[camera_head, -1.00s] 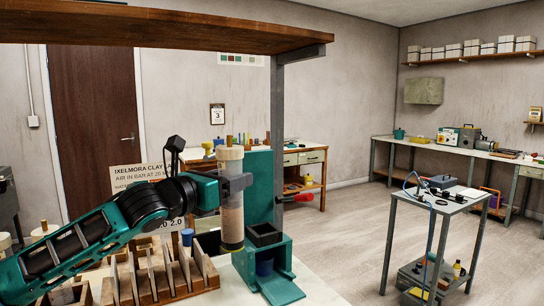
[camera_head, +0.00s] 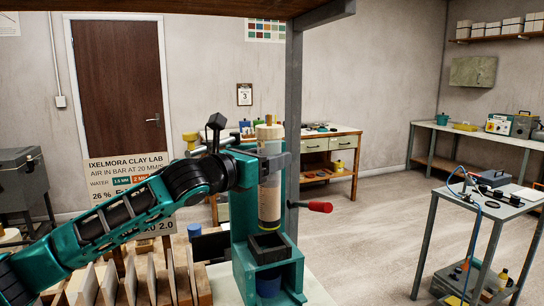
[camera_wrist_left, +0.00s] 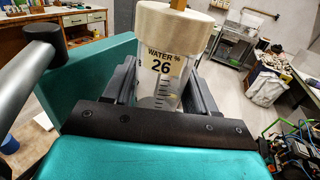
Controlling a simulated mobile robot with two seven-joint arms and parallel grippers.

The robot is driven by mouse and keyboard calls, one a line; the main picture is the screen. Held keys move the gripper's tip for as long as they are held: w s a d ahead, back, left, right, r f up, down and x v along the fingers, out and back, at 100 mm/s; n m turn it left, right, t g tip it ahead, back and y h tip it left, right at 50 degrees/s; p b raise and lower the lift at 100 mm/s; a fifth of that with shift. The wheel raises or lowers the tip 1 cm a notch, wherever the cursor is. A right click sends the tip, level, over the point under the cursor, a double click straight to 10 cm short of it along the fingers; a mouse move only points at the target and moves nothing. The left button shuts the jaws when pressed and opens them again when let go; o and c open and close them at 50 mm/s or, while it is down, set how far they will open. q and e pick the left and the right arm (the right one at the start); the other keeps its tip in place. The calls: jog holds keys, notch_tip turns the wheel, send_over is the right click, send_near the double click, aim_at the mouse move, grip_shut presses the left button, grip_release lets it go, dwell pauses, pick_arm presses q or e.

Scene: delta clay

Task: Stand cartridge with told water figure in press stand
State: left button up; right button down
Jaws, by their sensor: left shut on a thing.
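My left gripper (camera_head: 278,163) is shut on a clear cartridge (camera_head: 269,195) with a pale cap and tan filling, held upright. In the left wrist view the cartridge (camera_wrist_left: 160,93) carries a label reading "WATER % 26", between the two fingers. The teal press stand (camera_head: 243,268) has a dark square socket (camera_head: 268,243) on top. The cartridge hangs over this socket, its lower end close above the opening; whether it touches cannot be told. My right gripper is out of view.
A wooden slotted rack (camera_head: 150,280) stands left of the press stand. A red handle (camera_head: 320,206) sticks out right of the stand's column. A shelf post (camera_head: 293,100) rises just behind. A trolley (camera_head: 490,205) stands right.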

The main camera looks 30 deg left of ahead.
aim_at(262, 194)
pick_arm(q)
jog(key=shift+f+b, duration=2.45)
jog(key=shift+f, duration=0.95)
jog(key=shift+s+p, duration=0.15)
jog(key=shift+p, duration=0.2)
jog(key=shift+f, duration=0.1)
jog(key=o, duration=1.2)
jog(key=shift+o, duration=1)
jog(key=shift+f, duration=0.15)
